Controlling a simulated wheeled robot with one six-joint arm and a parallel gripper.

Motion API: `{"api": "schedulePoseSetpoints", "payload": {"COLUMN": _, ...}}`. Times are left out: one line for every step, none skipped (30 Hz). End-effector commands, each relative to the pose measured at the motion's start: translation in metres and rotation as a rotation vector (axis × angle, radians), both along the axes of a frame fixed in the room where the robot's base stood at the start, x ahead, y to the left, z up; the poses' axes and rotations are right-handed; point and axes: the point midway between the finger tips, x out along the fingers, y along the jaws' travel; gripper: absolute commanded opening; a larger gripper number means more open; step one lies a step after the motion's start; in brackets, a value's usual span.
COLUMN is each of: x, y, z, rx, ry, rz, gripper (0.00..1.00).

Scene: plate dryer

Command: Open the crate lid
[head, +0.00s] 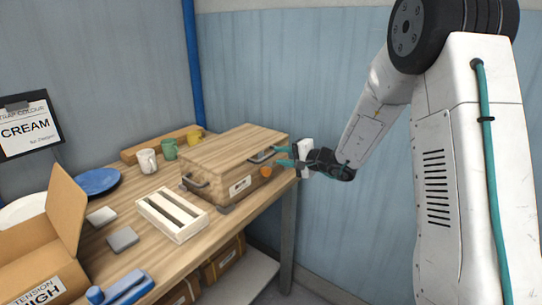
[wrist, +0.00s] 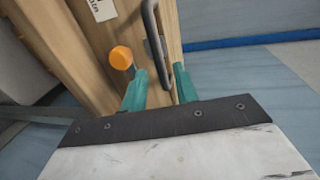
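The wooden crate (head: 210,184) stands on the table with its lid (head: 225,145) lying shut on top. It has a dark bar handle (head: 262,156) near its right end, a second handle (head: 196,182) at the left, and an orange knob (head: 265,171). My gripper (head: 277,157) is at the crate's right end, its teal fingers apart by the right handle. In the wrist view, the end of the dark handle (wrist: 152,35) reaches between the fingertips (wrist: 160,80). No contact is clear. The orange knob (wrist: 121,57) is just left of the fingers.
A white slatted rack (head: 172,214) lies in front of the crate. Several mugs (head: 148,161) stand behind it. An open cardboard box (head: 35,250) and a blue plate (head: 96,181) are at the left. The blue wall is close behind the table.

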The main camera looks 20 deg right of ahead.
Motion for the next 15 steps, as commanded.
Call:
{"api": "schedulePoseSetpoints", "payload": {"x": 0.007, "y": 0.006, "z": -0.003, "rx": -0.001, "ry": 0.002, "rz": 0.004, "gripper": 0.30}}
{"api": "schedulePoseSetpoints", "payload": {"x": 0.011, "y": 0.010, "z": -0.004, "rx": 0.000, "ry": 0.001, "rz": 0.004, "gripper": 0.30}}
{"api": "schedulePoseSetpoints", "payload": {"x": 0.016, "y": 0.013, "z": -0.005, "rx": 0.001, "ry": 0.000, "rz": 0.004, "gripper": 0.30}}
{"api": "schedulePoseSetpoints", "payload": {"x": 0.019, "y": 0.016, "z": -0.006, "rx": 0.001, "ry": 0.000, "rz": 0.004, "gripper": 0.30}}
{"api": "schedulePoseSetpoints", "payload": {"x": 0.023, "y": 0.018, "z": -0.007, "rx": 0.000, "ry": 0.001, "rz": 0.004, "gripper": 0.30}}
{"api": "schedulePoseSetpoints", "payload": {"x": 0.027, "y": 0.021, "z": -0.008, "rx": -0.001, "ry": 0.001, "rz": 0.004, "gripper": 0.30}}
{"api": "schedulePoseSetpoints", "payload": {"x": 0.029, "y": 0.023, "z": -0.008, "rx": -0.001, "ry": 0.001, "rz": 0.004, "gripper": 0.30}}
{"api": "schedulePoseSetpoints", "payload": {"x": 0.032, "y": 0.024, "z": -0.009, "rx": 0.000, "ry": 0.001, "rz": 0.003, "gripper": 0.30}}
{"api": "schedulePoseSetpoints", "payload": {"x": 0.034, "y": 0.026, "z": -0.009, "rx": 0.000, "ry": 0.001, "rz": 0.003, "gripper": 0.30}}
{"api": "schedulePoseSetpoints", "payload": {"x": 0.035, "y": 0.027, "z": -0.009, "rx": 0.000, "ry": 0.001, "rz": 0.002, "gripper": 0.30}}
{"api": "schedulePoseSetpoints", "payload": {"x": 0.037, "y": 0.027, "z": -0.010, "rx": 0.000, "ry": 0.000, "rz": 0.002, "gripper": 0.30}}
{"api": "schedulePoseSetpoints", "payload": {"x": 0.038, "y": 0.028, "z": -0.010, "rx": 0.000, "ry": 0.000, "rz": 0.002, "gripper": 0.30}}
{"api": "schedulePoseSetpoints", "payload": {"x": 0.038, "y": 0.028, "z": -0.010, "rx": 0.000, "ry": 0.000, "rz": 0.002, "gripper": 0.30}}
{"api": "schedulePoseSetpoints", "payload": {"x": 0.038, "y": 0.029, "z": -0.010, "rx": 0.000, "ry": 0.000, "rz": 0.002, "gripper": 0.30}}
{"api": "schedulePoseSetpoints", "payload": {"x": 0.039, "y": 0.029, "z": -0.010, "rx": 0.000, "ry": 0.000, "rz": 0.002, "gripper": 0.30}}
